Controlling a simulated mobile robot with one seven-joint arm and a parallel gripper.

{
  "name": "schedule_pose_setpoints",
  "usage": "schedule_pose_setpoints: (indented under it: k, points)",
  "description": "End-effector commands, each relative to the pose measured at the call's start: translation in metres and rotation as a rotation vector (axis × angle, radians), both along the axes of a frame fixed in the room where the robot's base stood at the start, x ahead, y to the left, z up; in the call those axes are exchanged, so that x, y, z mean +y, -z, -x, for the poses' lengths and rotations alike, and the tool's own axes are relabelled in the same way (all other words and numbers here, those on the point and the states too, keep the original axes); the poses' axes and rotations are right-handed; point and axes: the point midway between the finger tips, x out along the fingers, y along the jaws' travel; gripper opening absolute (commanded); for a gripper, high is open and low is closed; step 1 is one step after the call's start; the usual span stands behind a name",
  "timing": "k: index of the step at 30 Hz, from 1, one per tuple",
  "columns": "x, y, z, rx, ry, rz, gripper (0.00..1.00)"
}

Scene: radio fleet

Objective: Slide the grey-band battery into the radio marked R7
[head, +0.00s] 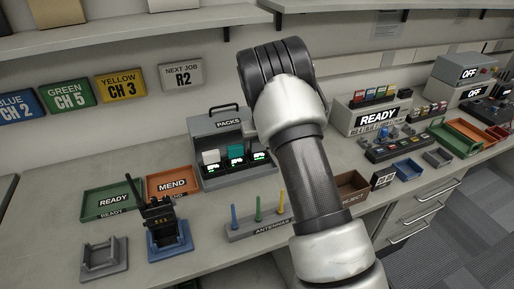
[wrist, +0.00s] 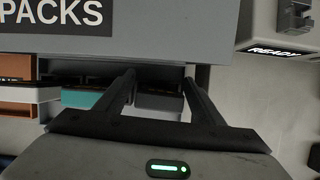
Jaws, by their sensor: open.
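The PACKS rack (head: 232,176) stands on the bench against the wall. A white pack (head: 211,157) and a teal pack (head: 235,153) show in it; my arm covers its right end. In the wrist view, my gripper (wrist: 158,77) is open at the rack's front, one finger on each side of a pack with a greyish face (wrist: 160,102). I cannot tell whether the fingers touch it. The teal pack (wrist: 82,98) is just left of the left finger. A black radio (head: 160,212) stands in a blue cradle (head: 170,241); its R7 mark cannot be read.
An empty grey cradle (head: 104,260) is at the front left. Green READY (head: 108,203) and orange MEND (head: 172,184) trays lie behind the radio. An antenna stand (head: 257,230) with upright rods is in front of the rack. A brown REJECT box (head: 352,187) is to the right.

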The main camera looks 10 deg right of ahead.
Motion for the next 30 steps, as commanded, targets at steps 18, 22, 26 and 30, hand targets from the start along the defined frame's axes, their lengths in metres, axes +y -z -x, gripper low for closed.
schedule_pose_setpoints:
  k: [18,22,26,30]
  points:
    - [-0.009,-0.133,0.051,-0.003,-0.002,-0.001,0.62]
    - [-0.010,-0.150,0.059,-0.001,0.000,-0.001,0.62]
    - [-0.011,-0.159,0.063,-0.001,-0.003,0.000,0.62]
    - [-0.011,-0.178,0.078,-0.010,-0.113,0.022,0.62]
